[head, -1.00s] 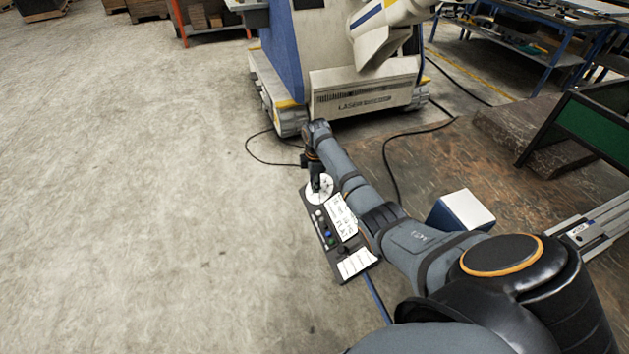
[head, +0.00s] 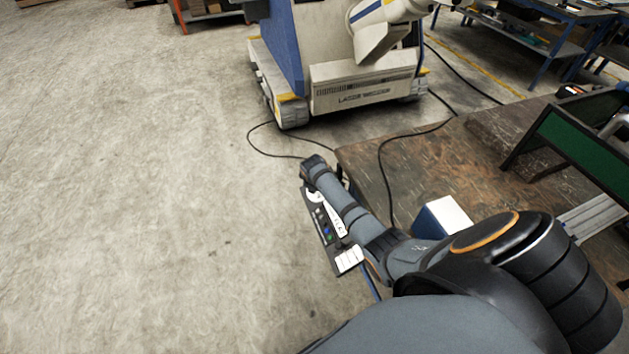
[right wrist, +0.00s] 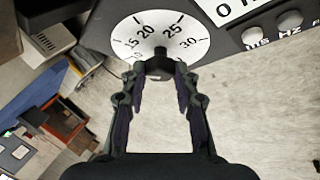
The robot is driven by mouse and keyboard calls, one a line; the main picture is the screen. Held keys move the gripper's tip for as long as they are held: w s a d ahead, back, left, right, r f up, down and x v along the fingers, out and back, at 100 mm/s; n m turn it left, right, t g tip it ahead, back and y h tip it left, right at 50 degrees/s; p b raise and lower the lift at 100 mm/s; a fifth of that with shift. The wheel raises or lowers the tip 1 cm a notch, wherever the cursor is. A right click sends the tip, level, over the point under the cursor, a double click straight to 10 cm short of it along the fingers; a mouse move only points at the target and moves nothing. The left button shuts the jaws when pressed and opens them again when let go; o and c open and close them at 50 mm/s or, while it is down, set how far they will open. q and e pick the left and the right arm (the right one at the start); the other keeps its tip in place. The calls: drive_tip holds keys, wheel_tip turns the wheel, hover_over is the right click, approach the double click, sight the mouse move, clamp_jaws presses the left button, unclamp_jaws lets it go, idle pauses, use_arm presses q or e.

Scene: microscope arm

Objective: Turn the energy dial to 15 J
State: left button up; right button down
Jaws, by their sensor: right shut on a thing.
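The energy dial (right wrist: 150,22) is a white disc on a dark control panel (right wrist: 100,30), with printed marks of which 15, 20, 25 and 30 can be read. Its black knob (right wrist: 160,64) sits between the fingertips of my right gripper (right wrist: 161,74), which is shut on it. I cannot clearly read the knob's setting. In the head view the panel (head: 329,259) appears partly behind my right arm, and only a sliver of the dial (head: 313,196) shows under the wrist. My right gripper is hidden there. My left gripper is not in view.
A wooden workbench (head: 440,170) lies to the right, with a white and blue box (head: 447,216) and a green-panelled frame (head: 575,135). A laser welder (head: 360,90) stands behind. Black cables run nearby. The floor at left is open.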

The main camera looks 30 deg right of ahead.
drive_tip(key=shift+m, duration=0.4)
drive_tip(key=shift+f, duration=0.1)
drive_tip(key=c, duration=1)
unclamp_jaws()
drive_tip(key=v, duration=1.2)
drive_tip(key=shift+s+a, duration=0.25)
drive_tip(key=shift+a, duration=0.05)
drive_tip(key=shift+f, duration=0.15)
